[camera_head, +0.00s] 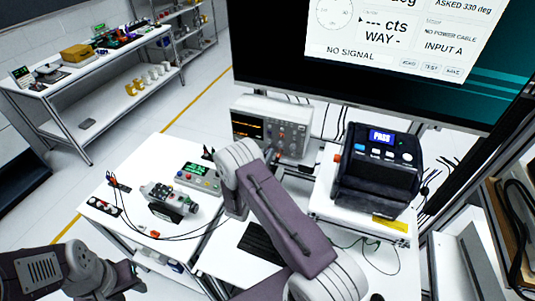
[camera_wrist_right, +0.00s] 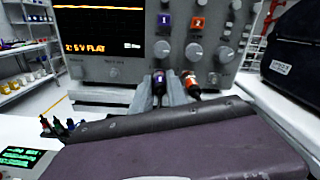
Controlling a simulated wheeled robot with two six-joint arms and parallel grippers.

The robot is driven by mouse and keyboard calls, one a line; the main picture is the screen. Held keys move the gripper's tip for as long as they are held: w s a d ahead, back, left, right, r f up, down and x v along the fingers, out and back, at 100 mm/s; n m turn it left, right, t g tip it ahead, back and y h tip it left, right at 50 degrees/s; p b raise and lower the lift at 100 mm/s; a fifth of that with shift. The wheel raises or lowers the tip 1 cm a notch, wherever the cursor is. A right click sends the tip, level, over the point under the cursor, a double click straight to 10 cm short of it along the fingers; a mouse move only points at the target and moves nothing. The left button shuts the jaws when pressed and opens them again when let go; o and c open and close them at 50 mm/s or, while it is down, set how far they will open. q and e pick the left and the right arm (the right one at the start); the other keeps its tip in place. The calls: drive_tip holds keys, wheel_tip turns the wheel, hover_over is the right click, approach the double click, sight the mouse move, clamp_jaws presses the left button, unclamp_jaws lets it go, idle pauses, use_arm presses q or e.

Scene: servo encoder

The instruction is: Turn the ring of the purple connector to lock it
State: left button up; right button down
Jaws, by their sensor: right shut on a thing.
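The oscilloscope (camera_head: 270,124) stands at the back of the bench and fills much of the right wrist view (camera_wrist_right: 145,45). In that view the dark purple-marked connector (camera_wrist_right: 159,80) is at its front, below the purple "1" label. My right gripper (camera_wrist_right: 168,92) is shut on this connector, with its grey fingers beside it. An orange-marked connector (camera_wrist_right: 191,84) is just to the right, close to a finger. The ring's turn position cannot be made out. In the head view my right arm hides the right gripper. My left gripper (camera_head: 132,278) is low at the left, away from the oscilloscope; its opening is unclear.
A black device reading PASS (camera_head: 376,165) stands right of the oscilloscope. A green-display box (camera_head: 198,177) and a small motor rig (camera_head: 168,199) with cables are on the left bench (camera_head: 140,165). A big monitor (camera_head: 270,60) hangs behind, reading NO SIGNAL.

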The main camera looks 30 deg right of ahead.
drive_tip(key=shift+m+b, duration=1)
drive_tip(key=shift+m, duration=0.8)
drive_tip(key=shift+m+b, duration=1.15)
drive_tip(key=shift+m, duration=0.35)
drive_tip(key=shift+m+b, duration=2.05)
drive_tip(key=shift+m, duration=0.15)
drive_tip(key=shift+b, duration=0.4)
drive_tip(key=c, duration=1.6)
unclamp_jaws()
